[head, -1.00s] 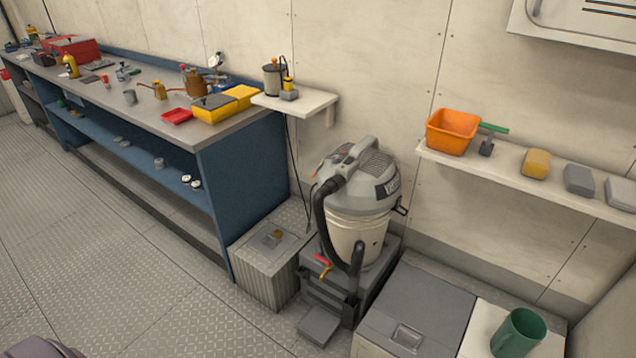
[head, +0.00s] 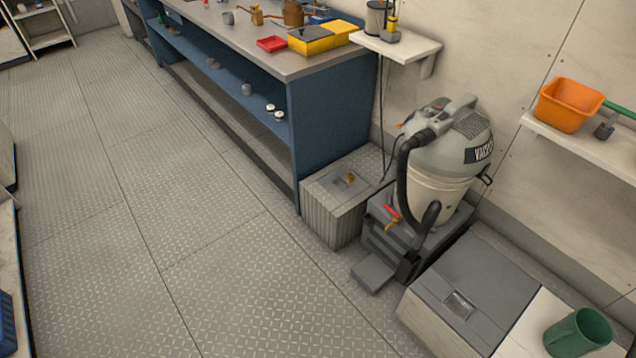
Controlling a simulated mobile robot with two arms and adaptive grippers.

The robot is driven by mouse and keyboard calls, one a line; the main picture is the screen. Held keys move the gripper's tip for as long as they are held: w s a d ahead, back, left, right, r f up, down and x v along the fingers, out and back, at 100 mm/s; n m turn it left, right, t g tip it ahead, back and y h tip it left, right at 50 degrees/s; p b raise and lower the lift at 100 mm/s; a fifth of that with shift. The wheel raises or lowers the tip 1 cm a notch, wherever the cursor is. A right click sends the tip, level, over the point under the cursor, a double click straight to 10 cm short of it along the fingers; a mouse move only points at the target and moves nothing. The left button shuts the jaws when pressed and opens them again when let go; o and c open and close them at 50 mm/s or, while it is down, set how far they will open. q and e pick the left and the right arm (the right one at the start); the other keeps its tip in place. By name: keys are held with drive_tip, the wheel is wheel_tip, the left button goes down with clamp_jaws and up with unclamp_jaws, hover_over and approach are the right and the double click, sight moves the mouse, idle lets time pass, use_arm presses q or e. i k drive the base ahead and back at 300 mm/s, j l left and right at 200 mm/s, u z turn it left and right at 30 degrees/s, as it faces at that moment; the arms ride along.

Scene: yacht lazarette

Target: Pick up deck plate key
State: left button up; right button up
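I cannot make out a deck plate key for certain. A small brass-coloured piece with a grey part (head: 347,179) lies on top of the ribbed grey box (head: 333,209), too small to identify. A red-handled piece with a brass-coloured body (head: 391,217) shows at the front of the vacuum's grey base. Neither of my grippers is in view.
A grey shop vacuum (head: 445,165) stands beside the blue workbench (head: 330,125). An orange bin (head: 568,105) sits on a wall shelf. The tread-plate floor (head: 190,225) at left is clear.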

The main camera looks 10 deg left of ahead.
sight(619, 110)
drive_tip(key=z, duration=1.35)
drive_tip(key=i+j+z, duration=0.25)
drive_tip(key=k+l, duration=0.05)
